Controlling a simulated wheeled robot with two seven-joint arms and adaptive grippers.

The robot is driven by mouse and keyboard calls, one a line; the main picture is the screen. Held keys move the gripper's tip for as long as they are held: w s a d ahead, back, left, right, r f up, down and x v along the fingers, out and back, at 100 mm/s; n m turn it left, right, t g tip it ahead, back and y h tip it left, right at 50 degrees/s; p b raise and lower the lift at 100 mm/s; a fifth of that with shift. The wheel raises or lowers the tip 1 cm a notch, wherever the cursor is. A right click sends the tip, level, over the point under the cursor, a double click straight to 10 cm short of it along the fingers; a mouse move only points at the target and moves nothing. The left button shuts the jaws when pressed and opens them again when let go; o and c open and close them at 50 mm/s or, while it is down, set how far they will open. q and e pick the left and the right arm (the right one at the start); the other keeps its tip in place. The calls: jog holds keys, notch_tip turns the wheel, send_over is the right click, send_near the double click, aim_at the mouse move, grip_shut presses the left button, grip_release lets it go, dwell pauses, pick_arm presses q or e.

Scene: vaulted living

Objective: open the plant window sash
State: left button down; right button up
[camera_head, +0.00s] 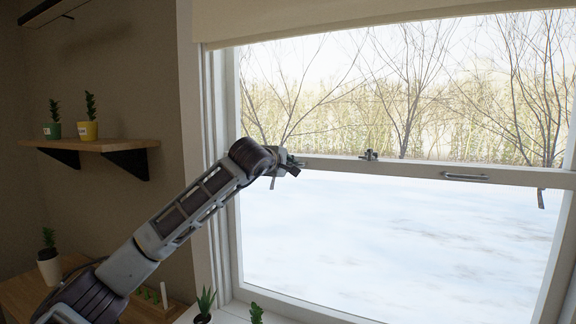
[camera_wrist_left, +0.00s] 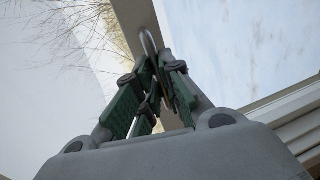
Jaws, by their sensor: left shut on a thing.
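The plant window sash (camera_head: 410,168) is a white-framed lower pane; its top rail crosses the window at about mid-height. A metal bar handle (camera_head: 464,177) is fixed on the right part of this rail. My left gripper (camera_head: 291,164) is at the left end of the rail. In the left wrist view, its green-padded fingers (camera_wrist_left: 157,80) are shut on a second metal handle (camera_wrist_left: 149,42), which the gripper hides in the head view. My right gripper is not in view.
A small latch (camera_head: 369,155) sits mid-rail. A wooden shelf (camera_head: 95,145) with two potted plants is on the left wall. Potted plants (camera_head: 205,302) stand at the sill below, and a white pot (camera_head: 49,267) is at lower left. A blind (camera_head: 350,20) hangs above the window.

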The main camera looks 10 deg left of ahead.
pick_arm(q)
notch_tip(320, 180, up, 21)
jog(key=p, duration=0.9)
jog(key=shift+f, duration=0.2)
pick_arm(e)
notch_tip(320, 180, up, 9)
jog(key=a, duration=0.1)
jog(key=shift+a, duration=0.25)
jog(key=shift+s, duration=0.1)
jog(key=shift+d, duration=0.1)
pick_arm(q)
jog(key=c, duration=1.7)
grip_release()
jog(key=shift+o, duration=0.8)
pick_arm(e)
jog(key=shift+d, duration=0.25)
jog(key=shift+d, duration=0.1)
pick_arm(q)
jog(key=shift+s, duration=0.15)
